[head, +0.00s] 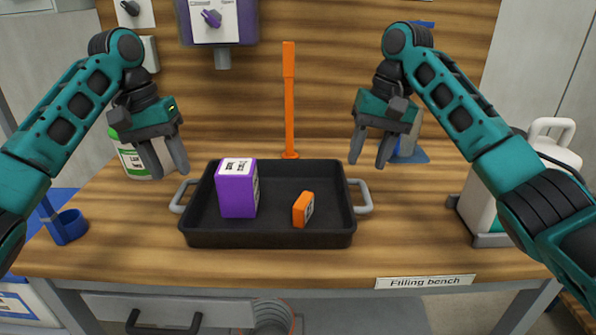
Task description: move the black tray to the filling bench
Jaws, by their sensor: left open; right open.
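The black tray (270,239) rests on the wooden top of the filling bench (115,254), whose front edge carries a "Filling bench" label. It has a grey handle at each side. A purple box (237,194) stands in its left part and a small orange box (302,210) in its middle right. My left gripper (174,168) is open and empty, just above the tray's left handle (181,196). My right gripper (368,160) is open and empty, above the right handle (364,197). Both appear apart from the handles.
An orange post (289,105) stands behind the tray. A white container with a green label (140,160) is at back left, a blue holder (66,226) at left. A white jug (480,203) stands on the right. The bench front between tray and label is clear.

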